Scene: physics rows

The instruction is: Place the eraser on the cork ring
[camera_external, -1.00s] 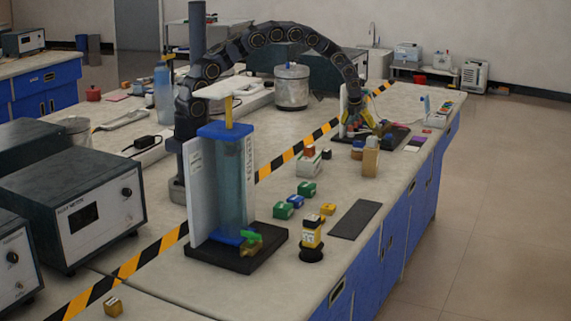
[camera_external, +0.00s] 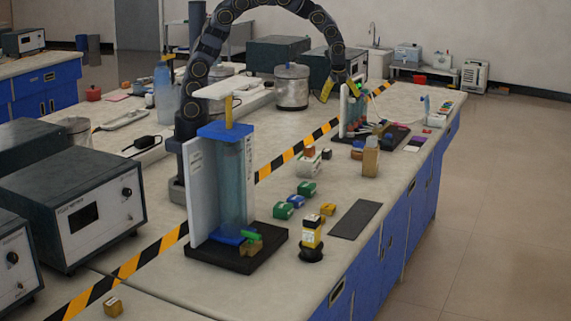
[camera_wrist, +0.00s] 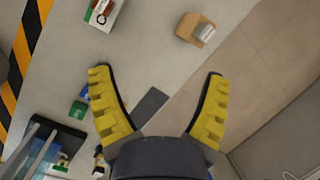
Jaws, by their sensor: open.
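My gripper (camera_external: 340,90) is raised in the air near the far clear-and-white stand, with its yellow fingers spread. In the wrist view the two fingers of my gripper (camera_wrist: 157,80) are wide apart with nothing between them. I cannot tell for sure which small piece is the eraser. A black ring-like base (camera_external: 311,255) lies under a yellow-and-black bottle (camera_external: 311,234) at the front. I cannot tell whether that base is the cork ring. Small blocks too small to identify lie near the far stand.
A tall blue-topped column (camera_external: 231,185) stands at front centre. Green and blue blocks (camera_external: 295,202) and a dark flat mat (camera_external: 356,220) lie right of it. A tan block (camera_external: 371,158) stands farther back; it also shows in the wrist view (camera_wrist: 190,27). Striped tape crosses the bench.

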